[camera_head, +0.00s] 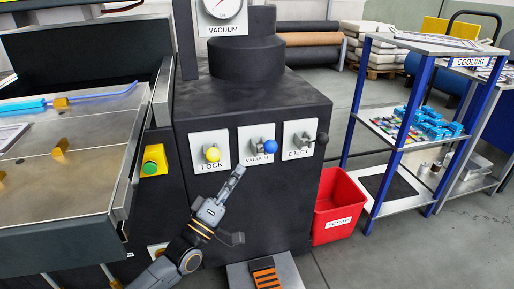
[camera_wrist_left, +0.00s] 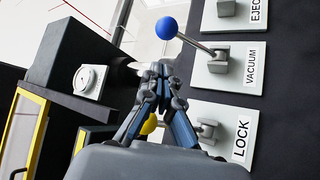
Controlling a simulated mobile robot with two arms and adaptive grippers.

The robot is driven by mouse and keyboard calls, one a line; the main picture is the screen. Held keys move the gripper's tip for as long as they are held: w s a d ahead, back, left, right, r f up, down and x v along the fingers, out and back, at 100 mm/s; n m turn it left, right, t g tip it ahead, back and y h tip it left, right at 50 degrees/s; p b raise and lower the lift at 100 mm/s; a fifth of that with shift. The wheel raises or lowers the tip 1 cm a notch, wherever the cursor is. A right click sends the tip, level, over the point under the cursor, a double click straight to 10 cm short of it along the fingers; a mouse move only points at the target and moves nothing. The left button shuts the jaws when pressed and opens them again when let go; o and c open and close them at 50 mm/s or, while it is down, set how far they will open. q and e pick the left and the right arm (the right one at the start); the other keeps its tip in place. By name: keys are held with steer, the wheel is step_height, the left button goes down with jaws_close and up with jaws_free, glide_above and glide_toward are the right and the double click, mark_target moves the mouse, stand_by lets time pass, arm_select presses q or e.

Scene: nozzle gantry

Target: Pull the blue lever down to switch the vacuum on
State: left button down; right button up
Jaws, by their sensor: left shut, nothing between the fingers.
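The blue lever's knob (camera_head: 270,146) sticks out from the white VACUUM plate (camera_head: 248,134) on the black machine's front, between the LOCK and EJECT plates. In the left wrist view the blue knob (camera_wrist_left: 166,28) sits on a metal rod rising from its bracket toward the picture's upper left. My left gripper (camera_head: 239,170) is shut and empty, just below and left of the blue knob in the head view. In the wrist view its fingertips (camera_wrist_left: 157,68) are close together and apart from the knob. My right gripper is not in view.
The yellow LOCK knob (camera_head: 213,155) is close on the left, partly behind the fingers in the wrist view. The black EJECT knob (camera_head: 322,138) is on the right. A red bin (camera_head: 325,228) and blue-framed shelf (camera_head: 393,160) stand right. A drawer-like table (camera_head: 60,215) is left.

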mark_target(265, 147)
arm_select(q)
steer(key=x, duration=1)
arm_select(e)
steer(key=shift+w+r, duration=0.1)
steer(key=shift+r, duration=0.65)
arm_select(q)
steer(key=shift+f+b, duration=0.1)
steer(key=shift+b, duration=0.25)
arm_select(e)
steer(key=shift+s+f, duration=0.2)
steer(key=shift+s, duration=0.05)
